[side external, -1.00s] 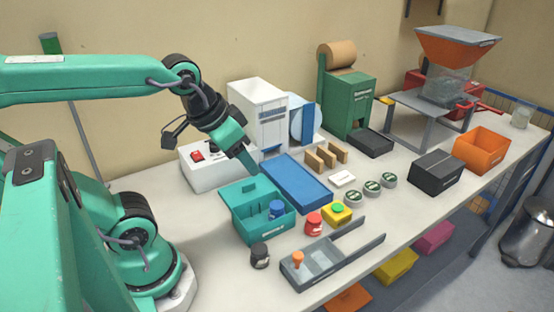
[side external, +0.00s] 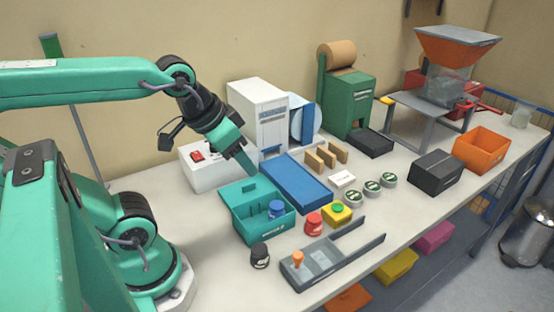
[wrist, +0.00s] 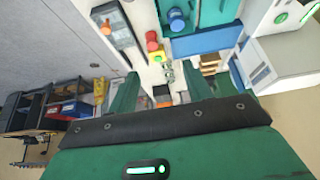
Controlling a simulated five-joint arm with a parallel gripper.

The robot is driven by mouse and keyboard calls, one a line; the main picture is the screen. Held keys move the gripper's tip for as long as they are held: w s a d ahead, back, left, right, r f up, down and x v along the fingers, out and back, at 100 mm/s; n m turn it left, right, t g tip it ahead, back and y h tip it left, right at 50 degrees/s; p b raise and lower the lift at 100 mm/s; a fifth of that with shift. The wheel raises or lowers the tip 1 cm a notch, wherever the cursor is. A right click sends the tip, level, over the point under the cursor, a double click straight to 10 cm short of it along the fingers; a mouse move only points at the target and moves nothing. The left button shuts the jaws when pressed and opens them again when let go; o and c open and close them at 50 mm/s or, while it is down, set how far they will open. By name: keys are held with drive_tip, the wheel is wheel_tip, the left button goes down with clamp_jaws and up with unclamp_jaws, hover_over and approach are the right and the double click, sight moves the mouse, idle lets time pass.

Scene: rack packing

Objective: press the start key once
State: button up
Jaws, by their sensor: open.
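A yellow box (side external: 337,217) with a round green button (side external: 338,209) on top stands on the bench, right of a red jar (side external: 314,224). It is the push button that most looks like the start key; I can read no label on it. The yellow box also shows in the wrist view (wrist: 158,55), ahead of my fingers. My gripper (side external: 248,163) points down and to the right above the back of the teal crate (side external: 247,237), well left of the button and not touching it. In the wrist view my gripper (wrist: 163,90) has its two fingers apart with nothing clearly held.
A white box with a red switch (side external: 197,156) stands behind the teal crate. A blue tray (side external: 296,184) lies between crate and tan blocks. A grey rail fixture (side external: 325,264) with an orange knob is in front of the button. A dark jar (side external: 260,254) stands near the crate.

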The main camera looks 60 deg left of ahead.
clamp_jaws()
idle(1.7)
